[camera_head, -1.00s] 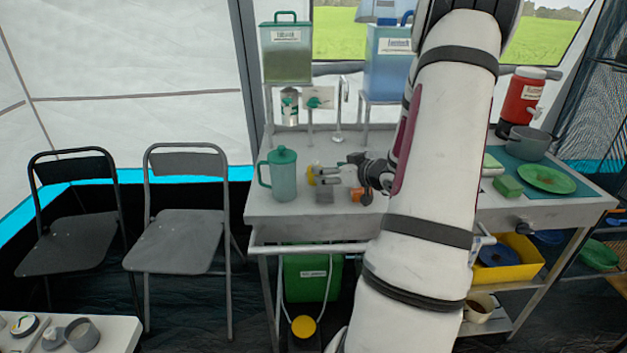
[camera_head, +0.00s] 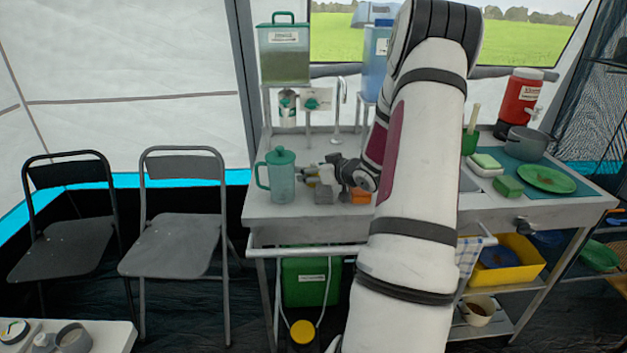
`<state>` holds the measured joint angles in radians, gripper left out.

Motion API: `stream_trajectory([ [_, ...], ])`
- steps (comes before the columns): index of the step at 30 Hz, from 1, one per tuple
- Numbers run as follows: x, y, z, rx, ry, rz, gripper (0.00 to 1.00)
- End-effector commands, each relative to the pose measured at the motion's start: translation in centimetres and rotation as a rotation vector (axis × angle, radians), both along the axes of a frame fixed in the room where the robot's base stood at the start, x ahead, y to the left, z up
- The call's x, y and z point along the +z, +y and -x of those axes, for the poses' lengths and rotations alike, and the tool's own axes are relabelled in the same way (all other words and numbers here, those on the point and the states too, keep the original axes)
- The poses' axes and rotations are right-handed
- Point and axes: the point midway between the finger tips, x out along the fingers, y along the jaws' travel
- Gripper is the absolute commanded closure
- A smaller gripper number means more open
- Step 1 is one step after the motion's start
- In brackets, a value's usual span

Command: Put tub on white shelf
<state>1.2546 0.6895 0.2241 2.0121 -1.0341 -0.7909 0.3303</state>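My gripper (camera_head: 306,169) is above the left part of the metal counter, with its fingers pointing left toward the teal lidded pitcher (camera_head: 282,178). The fingers are small in view, so I cannot tell if they are open or shut. A small yellow item (camera_head: 312,183) shows just below the fingers, partly hidden; I cannot tell if it is touched. A yellow tub (camera_head: 524,270) with a dark blue dish in it sits under the counter at right. A pale lower shelf (camera_head: 497,329) beneath it holds a pot. I cannot tell which tub or shelf the task names.
A grey block (camera_head: 323,195) and an orange block (camera_head: 360,196) lie beside my gripper. A green dispenser (camera_head: 284,55) stands on a raised rack behind. A grey pot (camera_head: 530,141) and a green plate (camera_head: 546,178) are at right. Two folding chairs stand at left.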

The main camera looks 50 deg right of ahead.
Motion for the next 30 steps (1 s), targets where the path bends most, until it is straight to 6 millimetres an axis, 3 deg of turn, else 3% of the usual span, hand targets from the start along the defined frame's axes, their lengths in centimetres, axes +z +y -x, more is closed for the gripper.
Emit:
stream_trajectory([
  [1, 0.0, 0.0, 0.0, 0.000, 0.000, 0.000, 0.46],
  [7, 0.0, 0.0, 0.0, 0.000, 0.000, 0.000, 0.91],
  [9, 0.0, 0.0, 0.0, 0.000, -0.001, 0.000, 0.96],
  [19, 0.5, 0.0, 0.0, 0.000, -0.001, 0.001, 0.96],
  [28, 4.2, 0.0, 0.0, 0.002, -0.002, 0.005, 0.96],
  [30, 3.8, 1.3, 1.1, 0.000, 0.002, -0.001, 0.96],
])
